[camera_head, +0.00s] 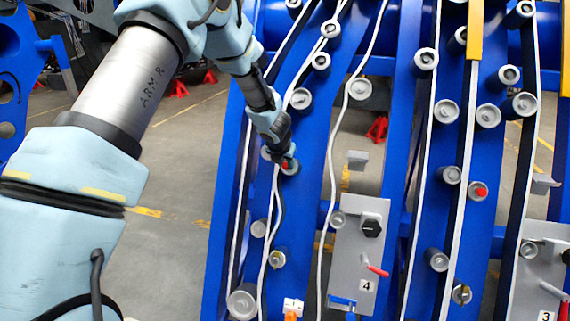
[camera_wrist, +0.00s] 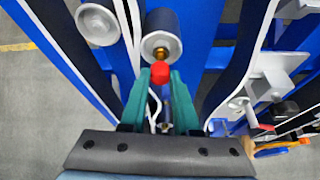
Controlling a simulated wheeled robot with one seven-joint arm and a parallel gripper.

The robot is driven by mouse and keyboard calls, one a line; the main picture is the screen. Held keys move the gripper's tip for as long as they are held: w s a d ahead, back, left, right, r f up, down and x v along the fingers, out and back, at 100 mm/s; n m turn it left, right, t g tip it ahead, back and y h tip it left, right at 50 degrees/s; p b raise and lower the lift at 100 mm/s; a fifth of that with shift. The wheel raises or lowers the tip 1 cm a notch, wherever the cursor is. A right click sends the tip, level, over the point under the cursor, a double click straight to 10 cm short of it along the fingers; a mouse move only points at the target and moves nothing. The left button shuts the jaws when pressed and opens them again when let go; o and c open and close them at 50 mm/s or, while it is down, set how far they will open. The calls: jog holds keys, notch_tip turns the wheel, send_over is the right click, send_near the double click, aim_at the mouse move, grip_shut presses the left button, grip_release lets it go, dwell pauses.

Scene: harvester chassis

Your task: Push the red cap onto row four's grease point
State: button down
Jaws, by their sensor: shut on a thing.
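My gripper (camera_wrist: 160,90) has teal fingers shut on the red cap (camera_wrist: 160,72), which sits at the fingertips. In the wrist view the cap is right in front of a brass grease point (camera_wrist: 160,54), which sticks out of the grey face of a dark round boss (camera_wrist: 163,27). Cap and brass tip look very close; I cannot tell whether they touch. In the head view my gripper (camera_head: 282,145) reaches down to a boss on the blue row left of the panel marked 4 (camera_head: 366,286), with the red cap (camera_head: 285,166) at its tip.
Another red cap (camera_head: 480,191) sits on a boss further right. Grey bosses, white hoses (camera_head: 333,140) and blue beams surround my gripper. A grey panel with a red lever (camera_head: 378,270) stands to the lower right. Open grey floor (camera_head: 170,260) lies left of the rows.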

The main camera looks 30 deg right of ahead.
jog(key=shift+w+d+f+p, duration=0.55)
jog(key=shift+w+d+p, duration=0.1)
jog(key=shift+p, duration=0.05)
jog(key=c, duration=0.6)
grip_release()
jog(key=shift+o, duration=0.2)
jog(key=v, duration=1)
jog(key=shift+r, duration=0.35)
jog(key=shift+a, duration=0.1)
jog(key=s+a+r+m+g, duration=0.1)
jog(key=a+r+m, duration=0.1)
jog(key=a+m, duration=0.55)
jog(key=a+r+m, duration=0.2)
jog(key=a+m, duration=0.3)
jog(key=a, duration=0.6)
jog(key=s+a+m+g+y, duration=0.1)
jog(key=s+a+m, duration=0.4)
jog(key=a, duration=0.3)
jog(key=s+a+m+g+y, duration=0.1)
jog(key=s+a+m+y, duration=0.1)
jog(key=s+a+m, duration=0.3)
jog(key=s+a+m+g+y, duration=0.1)
jog(key=s+a+m, duration=0.4)
jog(key=a, duration=0.5)
jog(key=shift+a+f+y, duration=0.3)
jog(key=shift+a+f, duration=0.05)
jog(key=shift+f, duration=0.1)
